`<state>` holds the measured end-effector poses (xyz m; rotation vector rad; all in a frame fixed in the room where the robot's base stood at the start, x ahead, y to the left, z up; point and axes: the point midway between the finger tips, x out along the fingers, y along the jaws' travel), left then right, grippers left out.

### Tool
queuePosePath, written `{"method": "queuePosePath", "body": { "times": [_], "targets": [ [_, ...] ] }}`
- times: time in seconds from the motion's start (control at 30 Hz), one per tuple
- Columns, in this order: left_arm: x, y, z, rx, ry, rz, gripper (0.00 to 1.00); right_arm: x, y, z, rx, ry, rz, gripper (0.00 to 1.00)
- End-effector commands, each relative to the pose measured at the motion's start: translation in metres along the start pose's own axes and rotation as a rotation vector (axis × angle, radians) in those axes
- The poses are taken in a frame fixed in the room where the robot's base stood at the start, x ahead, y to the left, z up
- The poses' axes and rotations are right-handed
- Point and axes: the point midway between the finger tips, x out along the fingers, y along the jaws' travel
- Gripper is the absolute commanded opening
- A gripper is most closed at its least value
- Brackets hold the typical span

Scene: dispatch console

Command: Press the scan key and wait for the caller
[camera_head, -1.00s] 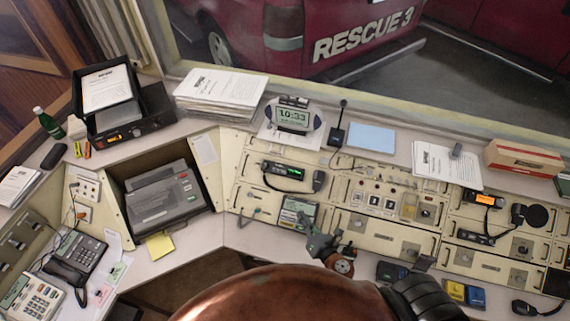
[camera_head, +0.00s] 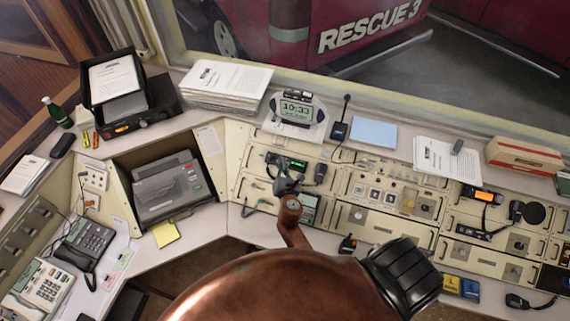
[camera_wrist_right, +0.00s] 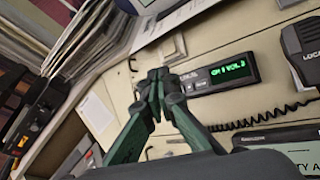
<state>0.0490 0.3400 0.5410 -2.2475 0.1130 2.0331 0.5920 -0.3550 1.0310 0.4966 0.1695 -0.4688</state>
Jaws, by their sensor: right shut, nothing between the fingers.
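A black radio with a green lit display (camera_head: 295,164) is set in the cream console; it also shows in the right wrist view (camera_wrist_right: 228,70), reading something like "CH 8 VOL 3". My right gripper (camera_head: 284,184) is just below the radio's left part in the head view. In the right wrist view its closed green fingertips (camera_wrist_right: 159,76) overlap the radio's left end, with nothing held; whether they touch it is unclear. No key marked scan is readable, and the fingers hide part of the radio's left side. My left gripper is not in view.
A handset (camera_head: 321,173) on a coiled cord sits right of the radio. A small screen (camera_head: 309,204) below is partly hidden by my wrist. Square buttons (camera_head: 374,194) lie to the right.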

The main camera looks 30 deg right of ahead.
Motion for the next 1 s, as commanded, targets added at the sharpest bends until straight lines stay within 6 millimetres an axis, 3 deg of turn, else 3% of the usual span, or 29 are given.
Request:
{"method": "queuePosePath", "body": {
  "times": [0.27, 0.8, 1.0],
  "targets": [
    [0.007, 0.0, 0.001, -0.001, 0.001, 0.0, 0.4, 0.005, -0.004, -0.005, -0.001, 0.0, 0.001, 0.0],
    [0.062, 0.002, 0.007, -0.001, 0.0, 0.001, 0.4, 0.052, -0.037, -0.041, -0.002, 0.0, 0.003, 0.0],
    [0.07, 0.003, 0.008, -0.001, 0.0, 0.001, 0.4, 0.061, -0.043, -0.045, -0.002, 0.0, 0.003, 0.0]
  ]
}}
